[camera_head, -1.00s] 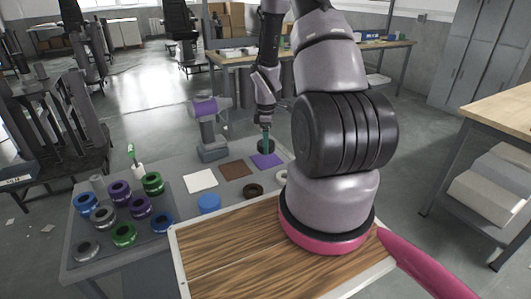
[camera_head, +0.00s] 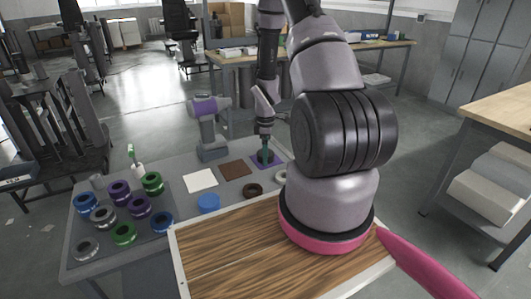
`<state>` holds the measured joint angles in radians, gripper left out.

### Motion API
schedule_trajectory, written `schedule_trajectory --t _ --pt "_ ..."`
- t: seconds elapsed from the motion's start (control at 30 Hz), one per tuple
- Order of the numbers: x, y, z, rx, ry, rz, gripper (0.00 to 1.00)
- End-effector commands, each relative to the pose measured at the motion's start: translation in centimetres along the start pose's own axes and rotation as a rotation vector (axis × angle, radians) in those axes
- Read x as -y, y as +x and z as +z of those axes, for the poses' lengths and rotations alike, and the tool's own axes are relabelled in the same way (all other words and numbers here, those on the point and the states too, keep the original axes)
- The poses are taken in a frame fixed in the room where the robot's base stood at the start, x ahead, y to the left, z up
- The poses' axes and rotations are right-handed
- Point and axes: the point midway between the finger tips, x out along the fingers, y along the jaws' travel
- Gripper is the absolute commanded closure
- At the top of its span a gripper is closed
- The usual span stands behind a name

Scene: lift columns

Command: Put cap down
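My gripper (camera_head: 265,146) points down at the far right part of the grey table, over the purple square (camera_head: 258,164). A small dark cap (camera_head: 267,157) with a teal-green upper part is at its fingertips. The cap is upright and looks to be on or just above the purple square, covering its middle. The fingers appear closed around the teal part, but they are small in view. Nearby lie a blue cap (camera_head: 208,203), a dark brown ring (camera_head: 252,190) and a pale ring (camera_head: 281,177), partly hidden by my arm.
A white square (camera_head: 200,180) and a brown square (camera_head: 236,170) lie left of the purple one. Several coloured rings stand on a tray at left, near a green-handled item (camera_head: 132,154). A grey device with a purple top (camera_head: 203,106) stands behind the squares.

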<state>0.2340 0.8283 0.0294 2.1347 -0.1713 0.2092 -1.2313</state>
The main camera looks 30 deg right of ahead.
Motion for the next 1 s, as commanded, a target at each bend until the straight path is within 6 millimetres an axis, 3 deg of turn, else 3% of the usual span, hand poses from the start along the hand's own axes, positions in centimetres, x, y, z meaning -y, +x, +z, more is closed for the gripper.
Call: schedule_trajectory --t 0.17,0.6,1.0 --pt "-0.1 -1.2 0.0 -0.001 0.001 0.002 0.00" --pt "-0.1 -10.1 0.0 -0.001 0.000 0.004 0.00" --pt "0.0 -13.0 -0.1 -0.002 0.014 0.008 0.00"
